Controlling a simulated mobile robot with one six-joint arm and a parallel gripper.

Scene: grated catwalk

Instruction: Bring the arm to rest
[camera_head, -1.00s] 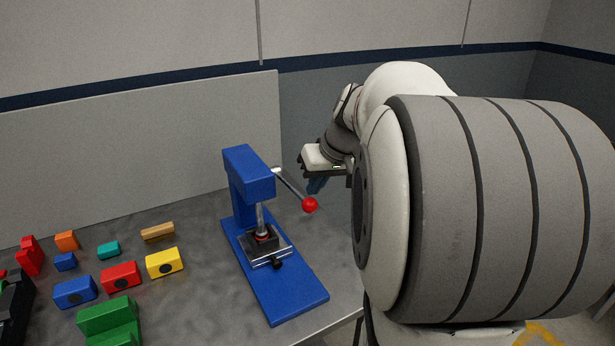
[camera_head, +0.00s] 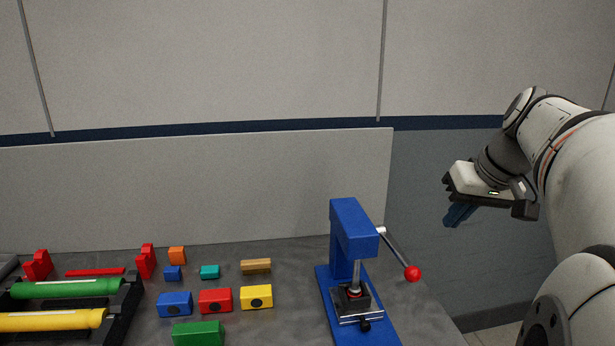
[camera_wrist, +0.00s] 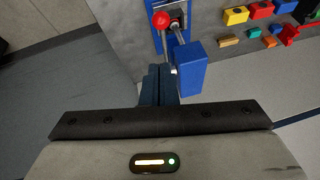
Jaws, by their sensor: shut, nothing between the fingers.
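My arm reaches in from the right side of the head view. My gripper (camera_head: 458,215) hangs in the air to the right of the blue press and beyond the table's right edge. Its blue fingers are together with nothing between them. In the wrist view the closed fingers (camera_wrist: 158,86) point toward the blue press (camera_wrist: 190,66). The press also stands on the table in the head view (camera_head: 352,225), with its red-knobbed lever (camera_head: 413,273) toward my arm. The gripper is apart from it.
Several coloured blocks, such as a yellow one (camera_head: 256,297) and a green one (camera_head: 198,333), lie on the grey table (camera_head: 290,262) left of the press. A black rack (camera_head: 125,300) holds green and yellow rods. A grey panel (camera_head: 300,180) stands behind.

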